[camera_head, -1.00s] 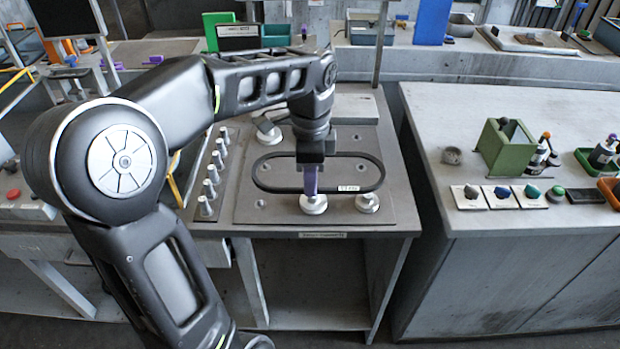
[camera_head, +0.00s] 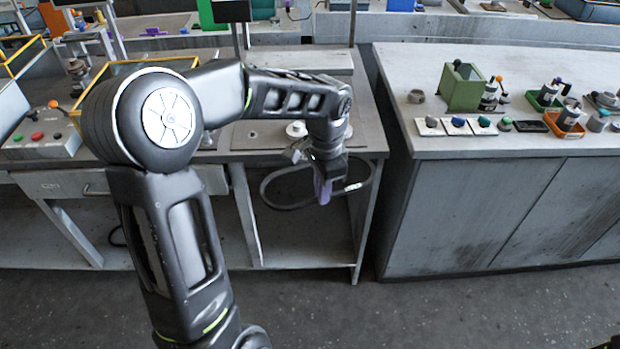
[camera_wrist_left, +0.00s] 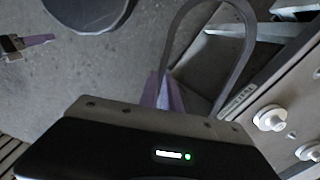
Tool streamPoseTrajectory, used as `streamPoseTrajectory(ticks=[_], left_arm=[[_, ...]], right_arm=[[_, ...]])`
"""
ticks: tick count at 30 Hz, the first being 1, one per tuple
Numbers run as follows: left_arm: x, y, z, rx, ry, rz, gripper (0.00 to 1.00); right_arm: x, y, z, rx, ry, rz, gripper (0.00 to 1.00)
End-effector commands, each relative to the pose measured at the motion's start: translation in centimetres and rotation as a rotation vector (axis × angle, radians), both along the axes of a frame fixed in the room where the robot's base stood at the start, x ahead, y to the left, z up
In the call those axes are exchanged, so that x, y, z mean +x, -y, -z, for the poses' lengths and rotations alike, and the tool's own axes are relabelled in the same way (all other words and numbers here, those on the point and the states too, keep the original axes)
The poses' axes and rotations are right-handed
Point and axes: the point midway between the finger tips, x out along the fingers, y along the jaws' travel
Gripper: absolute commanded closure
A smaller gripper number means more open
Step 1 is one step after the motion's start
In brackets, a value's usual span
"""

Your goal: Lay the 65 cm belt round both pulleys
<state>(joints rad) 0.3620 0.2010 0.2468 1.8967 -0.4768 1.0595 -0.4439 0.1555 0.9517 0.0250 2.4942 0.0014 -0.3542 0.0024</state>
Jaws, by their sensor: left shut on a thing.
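My left gripper (camera_head: 323,190) is shut on the belt (camera_head: 279,204), a dark closed loop with a pale label. It holds the loop in the air in front of the bench's front edge, apart from the pulleys. In the left wrist view the belt (camera_wrist_left: 249,38) arches up from the purple fingertips (camera_wrist_left: 165,92). One pale pulley (camera_head: 297,129) shows on the bench plate behind my arm; the other is hidden there. Both pale round parts (camera_wrist_left: 270,118) (camera_wrist_left: 309,151) show at right in the wrist view. My right gripper (camera_wrist_left: 28,43) appears at the wrist view's left edge, too small to judge.
The bench (camera_head: 372,140) has an open space below its top. A grey cabinet (camera_head: 480,210) stands to the right, with a green box (camera_head: 463,88), small bottles and trays on top. The floor (camera_head: 400,310) in front is clear.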

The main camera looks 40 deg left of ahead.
Motion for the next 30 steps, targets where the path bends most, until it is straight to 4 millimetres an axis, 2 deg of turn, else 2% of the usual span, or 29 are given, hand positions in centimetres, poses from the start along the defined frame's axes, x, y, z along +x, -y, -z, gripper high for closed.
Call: streamPoseTrajectory(ticks=[8, 15, 18, 22, 30], left_arm=[[1.9, 3.5, 6.3, 0.004, -0.002, -0.208, 1.0], [2.8, 8.4, 13.0, -0.003, 0.004, -0.436, 1.0], [2.9, 10.1, 14.9, -0.009, 0.006, -0.509, 1.0], [2.9, 11.1, 16.0, -0.014, 0.009, -0.555, 1.0], [2.9, 11.1, 16.1, -0.014, 0.01, -0.563, 1.0]], right_arm=[[0.0, 0.0, 0.0, 0.0, 0.0, 0.0, 0.52], [0.0, 0.0, 0.0, 0.0, 0.0, 0.0, 0.52], [0.0, 0.0, 0.0, 0.0, 0.0, 0.0, 0.52], [0.0, 0.0, 0.0, 0.0, 0.0, 0.0, 0.52], [0.0, 0.0, 0.0, 0.0, 0.0, 0.0, 0.53]])
